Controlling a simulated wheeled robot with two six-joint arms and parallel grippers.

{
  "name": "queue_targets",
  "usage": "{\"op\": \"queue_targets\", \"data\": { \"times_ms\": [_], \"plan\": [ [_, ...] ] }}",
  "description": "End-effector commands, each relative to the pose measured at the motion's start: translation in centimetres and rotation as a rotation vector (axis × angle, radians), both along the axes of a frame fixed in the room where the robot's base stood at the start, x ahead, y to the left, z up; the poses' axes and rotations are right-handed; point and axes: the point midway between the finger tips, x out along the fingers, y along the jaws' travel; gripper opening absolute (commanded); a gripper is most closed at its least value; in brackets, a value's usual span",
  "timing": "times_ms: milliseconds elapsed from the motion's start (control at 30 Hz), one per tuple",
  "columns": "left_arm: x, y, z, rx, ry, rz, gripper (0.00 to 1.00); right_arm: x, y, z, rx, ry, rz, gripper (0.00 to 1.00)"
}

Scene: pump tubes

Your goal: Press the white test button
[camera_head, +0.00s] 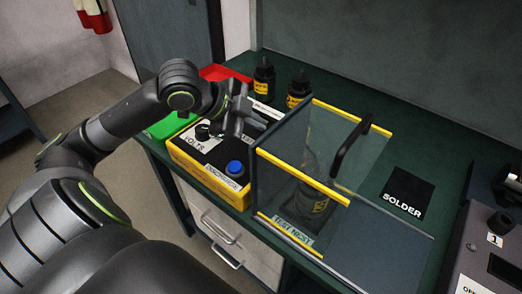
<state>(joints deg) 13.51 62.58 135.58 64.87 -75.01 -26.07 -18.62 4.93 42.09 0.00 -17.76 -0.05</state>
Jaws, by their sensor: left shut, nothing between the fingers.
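A yellow-edged instrument box (186,157) stands near the table's front left edge. Its black top carries a VOLTS label, a black knob (202,131) and a blue round knob or button (235,168). I cannot make out a white test button; my left gripper hides part of the panel. My left gripper (232,132) is shut and empty, pointing down over the back right part of the box, behind the blue control. Whether it touches the panel I cannot tell. My right gripper is not in view.
A clear-walled TEST NEST enclosure (293,236) with yellow edges and a black handle (352,146) stands right of the box, a dark bottle inside. Black bottles (264,76) stand behind. Red (222,72) and green (168,125) bins are nearby. A SOLDER mat (408,188) lies right.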

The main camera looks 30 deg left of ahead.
Motion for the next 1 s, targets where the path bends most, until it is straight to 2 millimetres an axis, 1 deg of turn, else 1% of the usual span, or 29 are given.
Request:
{"op": "queue_targets", "data": {
  "times_ms": [33, 233, 1000],
  "plan": [
    [0.0, 0.0, -1.0, -0.002, 0.002, 0.0, 0.0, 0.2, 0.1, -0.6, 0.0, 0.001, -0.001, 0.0],
    [0.0, 0.0, -2.2, -0.001, 0.001, 0.0, 0.0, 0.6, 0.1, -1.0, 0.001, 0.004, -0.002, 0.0],
    [0.0, 0.0, -2.3, -0.001, 0.001, 0.0, 0.0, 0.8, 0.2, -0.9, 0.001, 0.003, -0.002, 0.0]
  ]
}}
